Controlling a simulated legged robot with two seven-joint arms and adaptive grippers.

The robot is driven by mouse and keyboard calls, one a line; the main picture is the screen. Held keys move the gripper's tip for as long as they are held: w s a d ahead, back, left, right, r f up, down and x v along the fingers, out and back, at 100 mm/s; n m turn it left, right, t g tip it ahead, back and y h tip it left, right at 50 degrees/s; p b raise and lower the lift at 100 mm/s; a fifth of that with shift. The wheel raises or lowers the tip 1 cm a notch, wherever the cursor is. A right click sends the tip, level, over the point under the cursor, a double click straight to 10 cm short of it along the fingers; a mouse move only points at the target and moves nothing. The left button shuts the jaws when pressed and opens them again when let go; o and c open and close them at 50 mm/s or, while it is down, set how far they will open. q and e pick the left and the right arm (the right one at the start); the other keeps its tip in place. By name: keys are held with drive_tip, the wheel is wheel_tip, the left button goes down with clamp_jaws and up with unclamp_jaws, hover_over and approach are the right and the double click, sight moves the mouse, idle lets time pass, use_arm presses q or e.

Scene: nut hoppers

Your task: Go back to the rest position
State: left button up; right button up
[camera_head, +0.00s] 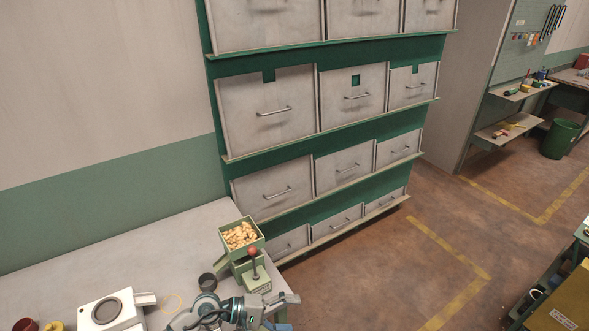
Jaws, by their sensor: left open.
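My left gripper (291,299) is at the bottom of the head view, over the right edge of the table (180,241). It is open, and I see nothing between its fingers. It is just in front of a green dispenser with a red-knobbed lever (253,266). The dispenser's hopper (243,238) is full of tan nuts. My right gripper is out of view.
A white device with a round top (108,310), a dark ring (207,282) and a red-brown cup (26,325) are on the table. A green rack with grey drawers (267,107) stands behind. Open floor (390,270) lies right. A yellow box (562,305) is at lower right.

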use_arm(q)
wheel_tip(320, 180, up, 5)
drive_tip(key=d+n+t+h, duration=0.2)
drive_tip(key=n+t+h, duration=0.15)
drive_tip(key=n, duration=0.35)
drive_tip(key=w+a+r+n+t+y, duration=0.25)
drive_tip(key=n+t, duration=0.35)
drive_tip(key=n, duration=0.4)
drive_tip(key=w+a+r+n+t+y, duration=0.1)
drive_tip(key=a+n+t, duration=0.2)
drive_tip(key=n+t, duration=0.5)
drive_tip(key=s+a+f+n+g+y, duration=0.1)
drive_tip(key=a+f+n+y, duration=0.55)
drive_tip(key=n, duration=0.65)
drive_tip(key=s+a+f+n+g+y, duration=0.1)
drive_tip(key=a+f+n+g+y, duration=0.1)
drive_tip(key=a+f+n+y, duration=0.8)
drive_tip(key=s+f+n+g+h, duration=0.1)
drive_tip(key=s+f+n+g, duration=0.6)
drive_tip(key=s, duration=0.5)
drive_tip(key=s+f+n+g+h, duration=0.1)
drive_tip(key=s+f+n+g, duration=0.5)
drive_tip(key=s+f+n, duration=0.5)
wheel_tip(320, 180, down, 19)
drive_tip(key=s+m, duration=0.2)
drive_tip(key=s+a+f+g, duration=0.1)
drive_tip(key=s+f, duration=0.8)
drive_tip(key=f, duration=0.5)
drive_tip(key=shift+s+f, duration=0.15)
drive_tip(key=shift+s, duration=0.05)
